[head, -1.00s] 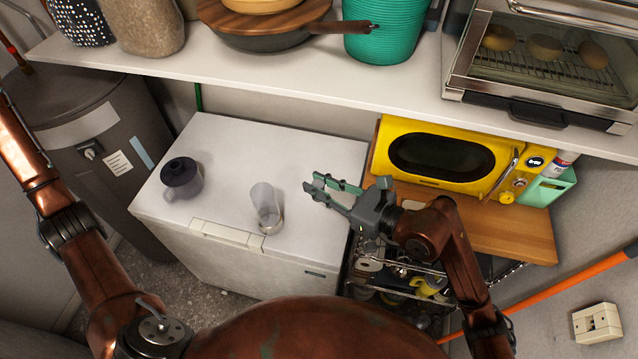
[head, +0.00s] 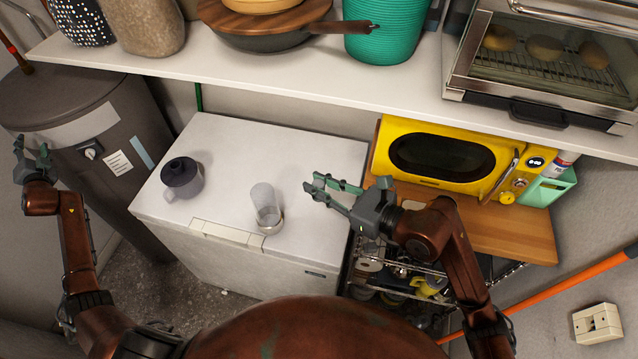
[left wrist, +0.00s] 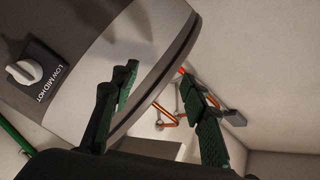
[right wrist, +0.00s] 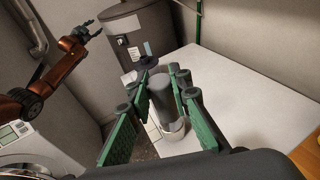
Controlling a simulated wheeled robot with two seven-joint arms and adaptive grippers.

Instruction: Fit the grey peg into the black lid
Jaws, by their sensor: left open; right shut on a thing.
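The black lid (head: 181,171) sits on a dark grey mug-like vessel (head: 184,187) at the left of the white freezer top. My right gripper (head: 312,190) is above the freezer's right part, its fingers pointing left. In the right wrist view a grey cylinder, seemingly the grey peg (right wrist: 161,95), shows between the fingertips (right wrist: 166,84). The head view does not show this hold clearly. The lid also shows beyond the fingers in the right wrist view (right wrist: 147,63). My left gripper (head: 34,160) is open and empty by the water heater, far left of the lid.
A shelf (head: 300,85) overhangs the back. A yellow microwave (head: 440,158) is at the right. The water heater (head: 100,120) stands close to my left gripper.

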